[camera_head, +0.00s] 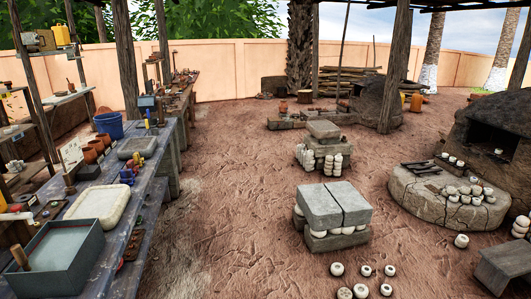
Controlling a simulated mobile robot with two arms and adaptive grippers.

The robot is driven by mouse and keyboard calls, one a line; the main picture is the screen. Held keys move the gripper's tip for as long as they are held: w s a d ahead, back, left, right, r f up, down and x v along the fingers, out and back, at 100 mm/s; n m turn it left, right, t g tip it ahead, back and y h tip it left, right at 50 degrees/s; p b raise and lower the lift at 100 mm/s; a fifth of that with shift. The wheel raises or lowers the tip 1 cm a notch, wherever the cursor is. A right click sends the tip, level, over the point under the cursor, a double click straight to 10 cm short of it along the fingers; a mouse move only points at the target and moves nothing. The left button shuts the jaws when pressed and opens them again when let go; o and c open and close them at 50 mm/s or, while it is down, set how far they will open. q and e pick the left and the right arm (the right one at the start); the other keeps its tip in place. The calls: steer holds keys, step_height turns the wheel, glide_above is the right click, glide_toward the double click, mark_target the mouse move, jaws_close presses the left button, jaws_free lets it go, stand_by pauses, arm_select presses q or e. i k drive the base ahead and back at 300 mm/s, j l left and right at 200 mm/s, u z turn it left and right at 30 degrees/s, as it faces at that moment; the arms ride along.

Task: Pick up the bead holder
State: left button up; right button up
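I cannot single out the bead holder with certainty in the head view. A long workbench (122,232) on the left carries many small items, too small to tell apart. On it are a grey bin (75,262) with a wooden handle sticking out, a pale tray (98,206), a smaller grey tray (138,147), small blue objects (127,176) and several terracotta pots (91,155). On the right, a round stone platform (410,203) bears small pale round pieces and a dark flat item (420,168). Neither of my grippers is in view.
Stacked stone blocks with pale pots (334,206) stand mid-floor, another stack (323,133) behind. Loose pale pots (337,269) lie on the ground in front. A mud kiln (493,135) is at right. A wooden post (126,60) rises by the bench. The dirt floor (230,190) between is clear.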

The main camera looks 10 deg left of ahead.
mark_target(127, 175)
steer(key=i+j+u, duration=0.2)
steer(key=i+u, duration=0.15)
steer(key=i, duration=0.55)
steer(key=i+l+u, duration=0.1)
steer(key=i+u, duration=0.3)
steer(key=i, duration=0.5)
